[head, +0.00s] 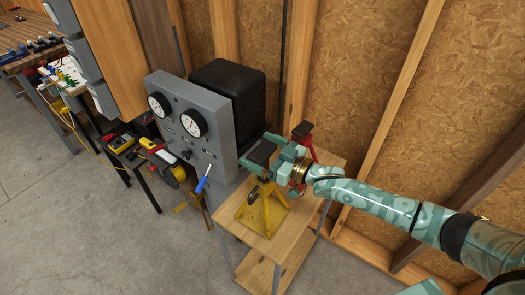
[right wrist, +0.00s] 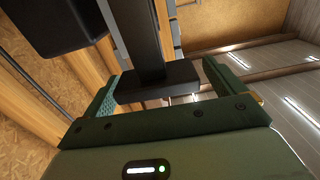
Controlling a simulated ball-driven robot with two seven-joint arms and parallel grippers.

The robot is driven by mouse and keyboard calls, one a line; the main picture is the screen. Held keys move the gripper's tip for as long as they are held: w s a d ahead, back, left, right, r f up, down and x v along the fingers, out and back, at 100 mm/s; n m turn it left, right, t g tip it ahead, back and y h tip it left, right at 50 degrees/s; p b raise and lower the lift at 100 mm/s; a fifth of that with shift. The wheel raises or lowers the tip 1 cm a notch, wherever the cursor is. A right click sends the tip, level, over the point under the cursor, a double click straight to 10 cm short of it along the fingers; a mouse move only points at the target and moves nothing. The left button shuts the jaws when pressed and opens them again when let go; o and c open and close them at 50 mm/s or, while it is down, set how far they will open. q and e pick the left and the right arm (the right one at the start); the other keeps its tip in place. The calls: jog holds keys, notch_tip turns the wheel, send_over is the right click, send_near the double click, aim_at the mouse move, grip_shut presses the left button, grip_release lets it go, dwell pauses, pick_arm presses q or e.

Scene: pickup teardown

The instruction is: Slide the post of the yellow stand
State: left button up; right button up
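The yellow stand (head: 265,213) is upright on a small wooden table in the head view. Its dark flat head (head: 260,152) is at the top, and its post is largely hidden behind my right gripper (head: 268,161). In the right wrist view, a dark head (right wrist: 157,84) on a dark column lies between the two green fingers of my right gripper (right wrist: 160,86). The fingers stand apart on either side of it, with a narrow gap visible at the right finger. I cannot tell whether the left finger touches it. My left gripper is not in view.
A red stand (head: 308,155) with a dark top is just behind my right gripper. A grey gauge panel (head: 190,120) with a black box (head: 230,95) stands close on the left. The wooden table (head: 285,240) has some bare surface at the front. The wall is behind.

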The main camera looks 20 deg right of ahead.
jog(key=shift+d+f, duration=0.1)
jog(key=shift+s+d+f, duration=0.1)
jog(key=shift+s+d, duration=0.1)
jog(key=shift+s, duration=0.05)
jog(key=v, duration=1.5)
jog(key=shift+s, duration=0.25)
jog(key=shift+d, duration=0.1)
